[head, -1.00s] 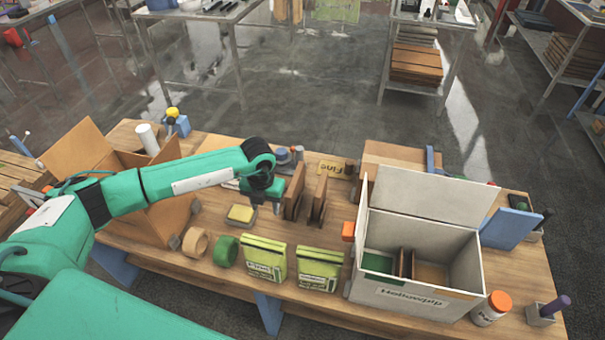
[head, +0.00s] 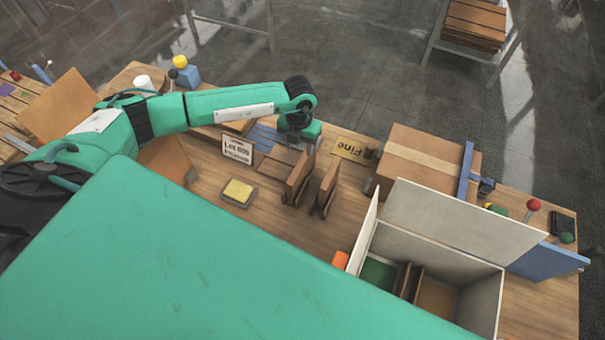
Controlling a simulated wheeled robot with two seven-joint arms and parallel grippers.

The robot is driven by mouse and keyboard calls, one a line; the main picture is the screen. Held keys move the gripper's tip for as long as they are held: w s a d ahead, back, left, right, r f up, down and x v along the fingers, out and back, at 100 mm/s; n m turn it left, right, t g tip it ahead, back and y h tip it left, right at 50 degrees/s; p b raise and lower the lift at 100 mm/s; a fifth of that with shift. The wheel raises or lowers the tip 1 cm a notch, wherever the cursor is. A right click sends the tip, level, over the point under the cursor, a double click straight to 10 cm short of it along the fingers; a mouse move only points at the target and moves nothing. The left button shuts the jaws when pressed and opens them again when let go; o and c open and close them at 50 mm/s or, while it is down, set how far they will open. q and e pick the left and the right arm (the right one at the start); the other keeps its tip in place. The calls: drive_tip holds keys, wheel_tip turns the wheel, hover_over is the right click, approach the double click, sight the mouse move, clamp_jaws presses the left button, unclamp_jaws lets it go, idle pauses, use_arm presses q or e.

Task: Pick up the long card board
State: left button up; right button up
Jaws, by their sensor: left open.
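Two brown cardboard panels stand upright side by side on the wooden table, the left panel (head: 299,178) and the right panel (head: 326,188). I cannot tell for sure which is the long card board. My left gripper (head: 290,147) points down just behind the left panel, at its far end. It is open, with nothing seen in it. Its fingertips are small and partly hidden, so I cannot tell whether they touch the panel. My right gripper is not in view.
A yellow sponge-like block (head: 238,191) and a white label sign (head: 237,149) are to the left. A "Fine" sign (head: 351,148) and a cardboard box (head: 426,162) are to the right. An open white box (head: 450,235) with dividers stands at the front right. My green body hides the table's front.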

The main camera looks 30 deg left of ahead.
sight(302, 160)
use_arm(q)
drive_tip(key=f, duration=0.1)
drive_tip(key=f+b, duration=0.1)
drive_tip(key=f, duration=0.2)
drive_tip(key=shift+w+f+b, duration=0.25)
drive_tip(key=shift+f+b, duration=0.1)
drive_tip(key=shift+b, duration=0.05)
drive_tip(key=shift+f, duration=0.15)
drive_tip(key=f, duration=0.1)
drive_tip(key=f+b, duration=0.2)
drive_tip(key=f, duration=0.1)
drive_tip(key=shift+s+d, duration=0.15)
drive_tip(key=shift+d, duration=0.2)
drive_tip(key=shift+f+b, duration=0.4)
drive_tip(key=shift+f, duration=0.05)
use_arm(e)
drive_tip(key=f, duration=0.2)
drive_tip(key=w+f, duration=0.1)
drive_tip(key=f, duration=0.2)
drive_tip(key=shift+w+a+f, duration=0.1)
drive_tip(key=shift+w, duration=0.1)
use_arm(q)
clamp_jaws()
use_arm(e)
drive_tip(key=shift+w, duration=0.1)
